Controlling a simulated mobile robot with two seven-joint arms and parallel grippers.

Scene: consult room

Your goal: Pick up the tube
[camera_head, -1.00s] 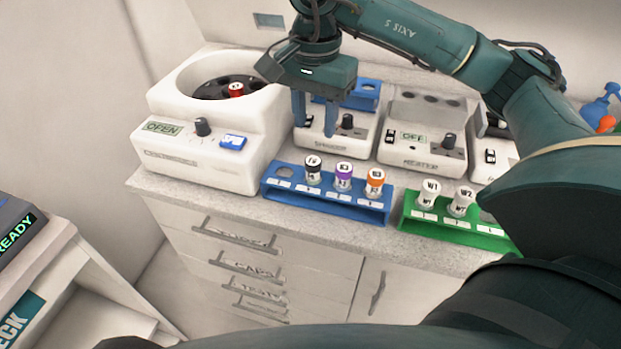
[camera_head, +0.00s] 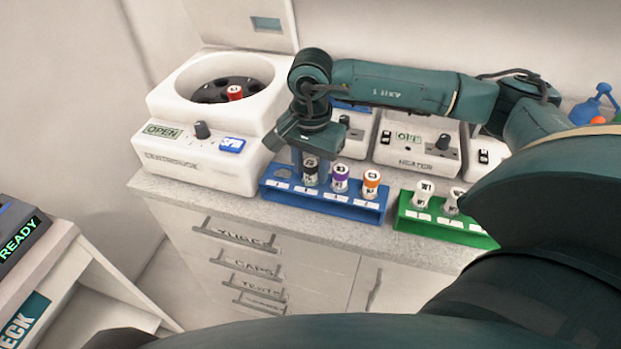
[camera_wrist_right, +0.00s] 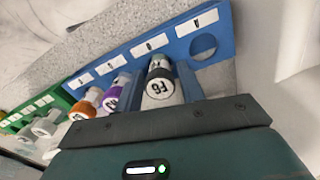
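A black-capped tube (camera_head: 311,172) stands upright in the blue rack (camera_head: 352,210). In the right wrist view the tube's cap (camera_wrist_right: 159,88) lies between my right gripper's two blue fingers (camera_wrist_right: 162,92), with only a slim gap. The right gripper (camera_head: 308,158) points down over the tube and looks open around it; any contact is hard to make out. A purple-capped tube (camera_head: 340,178) and an orange-capped tube (camera_head: 370,184) stand to its right in the same rack. The rack's leftmost hole is empty. My left gripper is not in view.
The open centrifuge (camera_head: 170,160), with a red-capped tube (camera_head: 235,92) inside, stands left of the arm. The heater (camera_head: 415,150) is behind the racks. A green rack (camera_head: 445,226) with white-capped tubes sits to the right. The counter edge runs close in front.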

